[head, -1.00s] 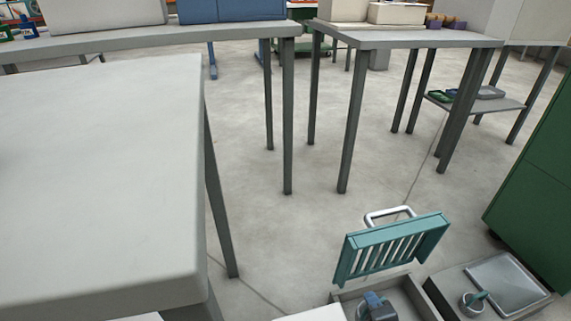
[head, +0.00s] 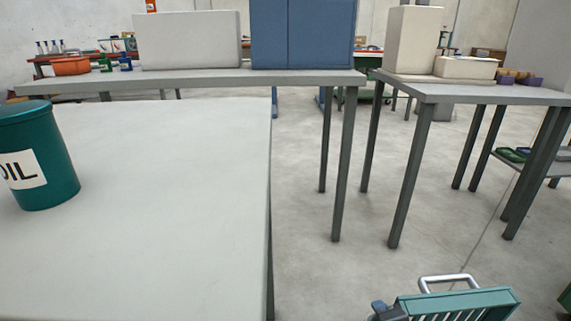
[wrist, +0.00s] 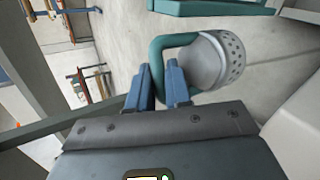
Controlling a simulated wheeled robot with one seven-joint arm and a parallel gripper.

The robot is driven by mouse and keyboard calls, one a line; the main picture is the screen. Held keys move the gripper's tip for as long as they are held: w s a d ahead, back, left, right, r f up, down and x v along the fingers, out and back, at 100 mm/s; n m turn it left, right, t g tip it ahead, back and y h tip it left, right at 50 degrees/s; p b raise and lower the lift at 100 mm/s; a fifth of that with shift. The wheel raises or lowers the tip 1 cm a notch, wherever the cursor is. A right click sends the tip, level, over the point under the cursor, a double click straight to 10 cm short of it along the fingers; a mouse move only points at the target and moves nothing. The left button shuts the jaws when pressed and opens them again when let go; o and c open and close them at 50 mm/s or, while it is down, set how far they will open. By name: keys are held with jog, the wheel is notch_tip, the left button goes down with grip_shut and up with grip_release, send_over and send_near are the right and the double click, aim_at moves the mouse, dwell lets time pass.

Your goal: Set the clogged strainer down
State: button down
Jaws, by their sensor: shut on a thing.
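My gripper (wrist: 157,76) is shut on the teal handle of the strainer in the wrist view. The strainer (wrist: 232,60) is a grey perforated cup with a bent teal handle, held off to the right of the fingers and clear of any surface there. Its inside is hidden, so I cannot see a clog. The strainer does not show clearly in the head view. A small blue-grey part at that view's bottom edge may be my gripper. A pale bare tabletop (head: 170,235) fills the left of the head view.
A teal oil can (head: 55,180) stands on the tabletop's left side. A teal slatted piece with a metal handle (head: 460,303) is at bottom right. A long grey bench (head: 200,82) and another table (head: 500,93) stand behind. Most of the near tabletop is clear.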

jog(key=shift+s+f, duration=0.2)
dwell(0.3)
jog(key=shift+w+r, duration=0.35)
dwell(0.3)
jog(key=shift+r, duration=0.25)
jog(key=s+r+p, duration=0.4)
jog(key=r+p, duration=0.7)
jog(key=p, duration=0.2)
jog(key=s+r+p, duration=0.5)
jog(key=r+p, duration=0.6)
jog(key=p, duration=0.2)
jog(key=shift+s+r+p, duration=0.25)
jog(key=shift+r+p, duration=0.1)
